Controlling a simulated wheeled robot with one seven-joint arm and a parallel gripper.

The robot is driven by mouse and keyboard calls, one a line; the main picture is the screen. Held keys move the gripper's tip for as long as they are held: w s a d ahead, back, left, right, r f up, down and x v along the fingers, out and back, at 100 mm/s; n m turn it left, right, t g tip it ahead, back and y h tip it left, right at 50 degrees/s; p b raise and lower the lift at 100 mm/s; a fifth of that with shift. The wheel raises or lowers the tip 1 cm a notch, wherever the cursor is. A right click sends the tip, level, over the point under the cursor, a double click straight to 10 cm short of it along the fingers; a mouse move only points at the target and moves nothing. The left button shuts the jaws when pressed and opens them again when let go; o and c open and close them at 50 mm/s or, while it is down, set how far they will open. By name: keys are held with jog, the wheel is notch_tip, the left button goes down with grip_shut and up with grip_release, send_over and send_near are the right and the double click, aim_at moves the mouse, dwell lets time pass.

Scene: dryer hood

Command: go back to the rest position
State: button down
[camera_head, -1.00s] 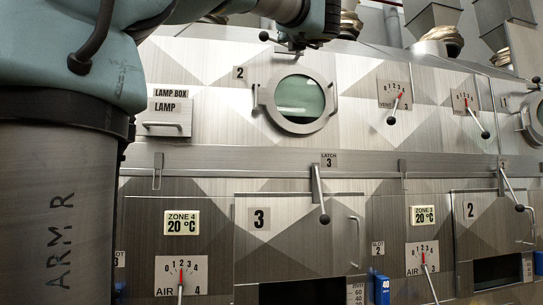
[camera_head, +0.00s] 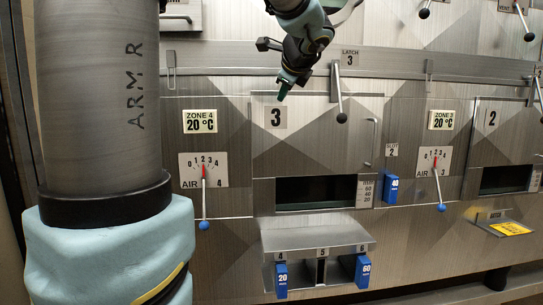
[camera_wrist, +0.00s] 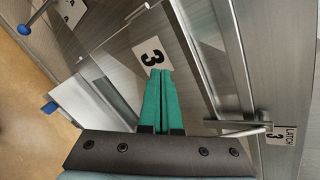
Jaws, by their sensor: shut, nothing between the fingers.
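My gripper (camera_head: 281,97) hangs near the top middle of the head view, pointing down in front of the upper part of door 3 (camera_head: 333,148) of the metal dryer hood. In the wrist view its two green fingers (camera_wrist: 158,73) lie together with nothing between them. They point toward the number 3 plate (camera_wrist: 152,52). The latch 3 lever (camera_head: 338,95) is just right of the gripper, apart from it in the head view. The lever also shows in the wrist view (camera_wrist: 240,131). I cannot tell the exact gap to the door.
Below door 3 is a holder (camera_head: 318,238) with blue blocks marked 20 (camera_head: 281,281) and 60 (camera_head: 362,272). A blue 40 block (camera_head: 391,190) sits in slot 2. Blue-knobbed air levers (camera_head: 204,197) (camera_head: 438,185) stick out on either side. A gauge tray (camera_head: 498,225) is at right.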

jog(key=s+a+f+n+g, duration=0.2)
jog(key=s+f+n, duration=0.1)
jog(key=f, duration=0.5)
jog(key=s+a+f+n+g, duration=0.2)
jog(key=s+f+n, duration=0.15)
jog(key=f, duration=0.35)
jog(key=s+a+f+n+g, duration=0.2)
jog(key=a+f+n, duration=0.15)
jog(key=f, duration=0.45)
jog(key=s+a+f+n+g+h, duration=0.2)
jog(key=s+f+n+g, duration=0.2)
jog(key=s+f+n, duration=0.7)
jog(key=shift+s+a+f+n+h, duration=0.15)
jog(key=shift+s+f+n+h, duration=0.2)
jog(key=shift+s+f, duration=0.55)
jog(key=c, duration=1.5)
grip_release()
jog(key=shift+s+r, duration=0.15)
jog(key=shift+r, duration=0.1)
